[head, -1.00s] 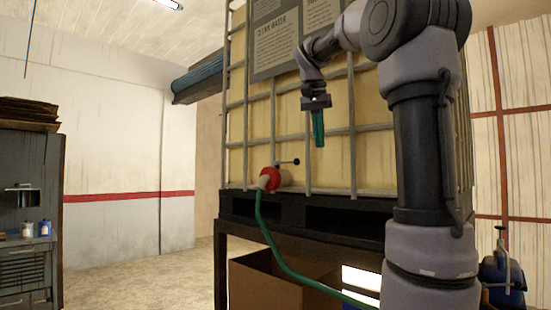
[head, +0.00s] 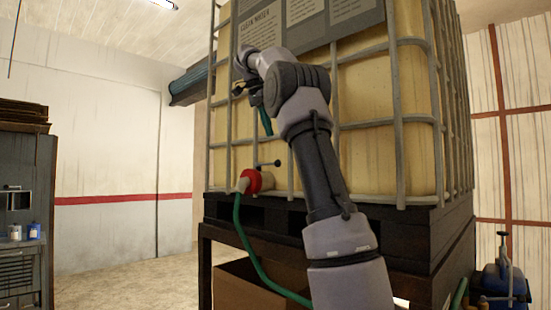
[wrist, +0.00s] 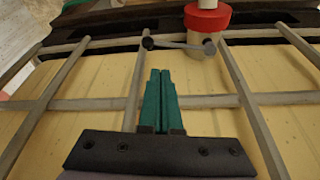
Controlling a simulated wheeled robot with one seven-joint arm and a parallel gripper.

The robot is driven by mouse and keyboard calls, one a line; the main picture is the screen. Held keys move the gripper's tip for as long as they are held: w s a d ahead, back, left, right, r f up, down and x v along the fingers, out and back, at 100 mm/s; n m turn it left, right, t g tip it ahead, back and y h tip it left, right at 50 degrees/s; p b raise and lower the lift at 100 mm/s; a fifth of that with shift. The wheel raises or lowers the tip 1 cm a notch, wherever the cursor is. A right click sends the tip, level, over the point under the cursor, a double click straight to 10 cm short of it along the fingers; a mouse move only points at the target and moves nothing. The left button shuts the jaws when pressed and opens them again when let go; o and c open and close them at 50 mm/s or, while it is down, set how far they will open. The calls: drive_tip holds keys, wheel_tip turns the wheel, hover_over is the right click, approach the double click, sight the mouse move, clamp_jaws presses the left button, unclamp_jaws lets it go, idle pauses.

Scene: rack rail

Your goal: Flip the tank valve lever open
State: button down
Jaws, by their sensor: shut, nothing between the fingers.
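The valve (head: 255,181) has a red collar and sits low on the front of the caged tank (head: 368,105), with a green hose (head: 240,228) running down from it. Its short lever (head: 277,163) ends in a dark knob and sticks out to the right, roughly level. In the wrist view the lever (wrist: 180,44) is a grey bar lying across the top, beside the red collar (wrist: 207,18). My gripper (head: 267,130) is above the valve in the head view, pointing down. Its green fingers (wrist: 160,75) are closed together and empty, apart from the lever.
Metal cage bars (wrist: 110,105) run close to my fingers. The tank stands on a dark frame (head: 400,232) with a cardboard box (head: 240,285) under it. A blue container (head: 500,283) is at the right. Open floor (head: 130,275) lies to the left.

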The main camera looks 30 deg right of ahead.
sight(268, 164)
drive_tip(key=x, duration=1)
idle(0.3)
